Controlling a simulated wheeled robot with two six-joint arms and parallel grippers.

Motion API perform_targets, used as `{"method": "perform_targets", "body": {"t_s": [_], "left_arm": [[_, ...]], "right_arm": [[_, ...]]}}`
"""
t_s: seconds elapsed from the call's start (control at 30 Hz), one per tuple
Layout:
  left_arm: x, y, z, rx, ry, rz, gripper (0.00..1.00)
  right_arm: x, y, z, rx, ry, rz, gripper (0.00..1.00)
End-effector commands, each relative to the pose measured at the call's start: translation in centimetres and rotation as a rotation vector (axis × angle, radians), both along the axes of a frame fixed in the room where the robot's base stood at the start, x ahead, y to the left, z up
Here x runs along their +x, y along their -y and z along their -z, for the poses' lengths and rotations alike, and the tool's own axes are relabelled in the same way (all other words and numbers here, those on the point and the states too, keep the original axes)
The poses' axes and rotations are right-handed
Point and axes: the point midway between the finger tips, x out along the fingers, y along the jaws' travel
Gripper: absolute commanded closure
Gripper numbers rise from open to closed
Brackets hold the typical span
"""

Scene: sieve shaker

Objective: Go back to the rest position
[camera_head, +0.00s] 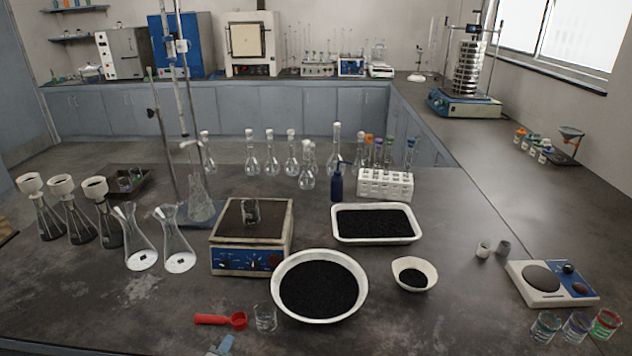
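Neither of my arms shows clearly in the head view, and no gripper fingers can be made out. A small blue-grey piece (222,346) pokes in at the bottom edge, and I cannot tell what it belongs to. The sieve shaker (466,102) with its stack of metal sieves stands on the right-hand bench at the back. A red scoop (222,320) lies at the front of the near bench, beside a small glass beaker (265,318).
A large white bowl (280,306) of black grains, a white tray (337,236) and a small bowl (428,285) stand mid-bench. A balance (231,262) holds a beaker. Several flasks stand left. A hotplate (541,281) is right. The front right bench is partly clear.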

Motion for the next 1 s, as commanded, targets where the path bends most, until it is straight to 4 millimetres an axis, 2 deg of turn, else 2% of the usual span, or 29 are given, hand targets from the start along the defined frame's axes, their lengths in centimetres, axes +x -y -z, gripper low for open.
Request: {"method": "perform_targets", "body": {"t_s": [0.27, 0.5, 0.7, 1.0], "left_arm": [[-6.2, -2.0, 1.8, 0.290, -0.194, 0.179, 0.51], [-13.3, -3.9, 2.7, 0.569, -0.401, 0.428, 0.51], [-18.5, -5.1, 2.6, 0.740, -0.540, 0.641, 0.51], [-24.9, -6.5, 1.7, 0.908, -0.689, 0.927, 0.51]], "right_arm": [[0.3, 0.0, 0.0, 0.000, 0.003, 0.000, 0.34], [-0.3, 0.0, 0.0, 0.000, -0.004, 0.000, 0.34], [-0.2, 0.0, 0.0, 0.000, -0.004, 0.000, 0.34], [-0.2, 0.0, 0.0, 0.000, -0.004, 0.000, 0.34]]}}
